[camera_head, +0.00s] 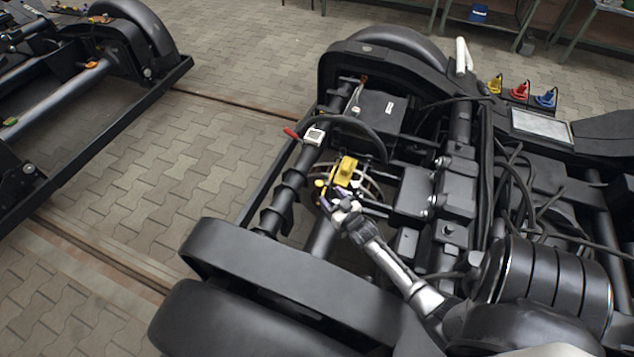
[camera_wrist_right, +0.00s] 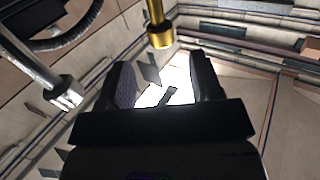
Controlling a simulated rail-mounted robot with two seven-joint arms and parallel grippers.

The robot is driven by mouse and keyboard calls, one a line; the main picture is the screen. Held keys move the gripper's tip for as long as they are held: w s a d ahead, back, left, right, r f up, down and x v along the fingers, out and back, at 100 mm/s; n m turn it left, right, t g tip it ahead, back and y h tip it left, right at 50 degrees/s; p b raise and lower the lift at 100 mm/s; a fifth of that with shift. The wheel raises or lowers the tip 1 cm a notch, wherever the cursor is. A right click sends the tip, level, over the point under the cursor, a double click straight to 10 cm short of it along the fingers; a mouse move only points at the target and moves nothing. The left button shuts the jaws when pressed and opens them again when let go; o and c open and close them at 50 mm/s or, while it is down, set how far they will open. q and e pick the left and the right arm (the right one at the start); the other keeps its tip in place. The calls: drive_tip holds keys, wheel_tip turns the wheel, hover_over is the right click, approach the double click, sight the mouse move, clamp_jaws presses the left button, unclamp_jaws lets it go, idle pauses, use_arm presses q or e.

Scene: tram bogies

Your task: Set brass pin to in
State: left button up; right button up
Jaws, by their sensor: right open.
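A brass pin (camera_wrist_right: 158,27) with a wider collar at its lower end comes down from the top edge in the right wrist view, just beyond my open, empty right gripper (camera_wrist_right: 161,72). The pin is apart from both fingers. In the head view, my right gripper (camera_head: 335,199) is close to a yellow block (camera_head: 345,169) on the bogie. A small yellow knob (camera_head: 320,184) sits just left of it; I cannot tell whether this is the pin. The pin's upper part is cut off. My left gripper is not in view.
A grey rod (camera_wrist_right: 50,75) stands left of the fingers in the wrist view. Yellow, red and blue connectors (camera_head: 519,92) stand at the back.

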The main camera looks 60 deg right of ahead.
sight(316, 181)
drive_tip(key=b+x, duration=0.2)
drive_tip(key=x, duration=0.6)
drive_tip(key=shift+w+f, duration=0.1)
drive_tip(key=shift+w, duration=0.15)
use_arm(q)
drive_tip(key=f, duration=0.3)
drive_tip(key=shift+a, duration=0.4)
use_arm(e)
drive_tip(key=shift+w, duration=0.1)
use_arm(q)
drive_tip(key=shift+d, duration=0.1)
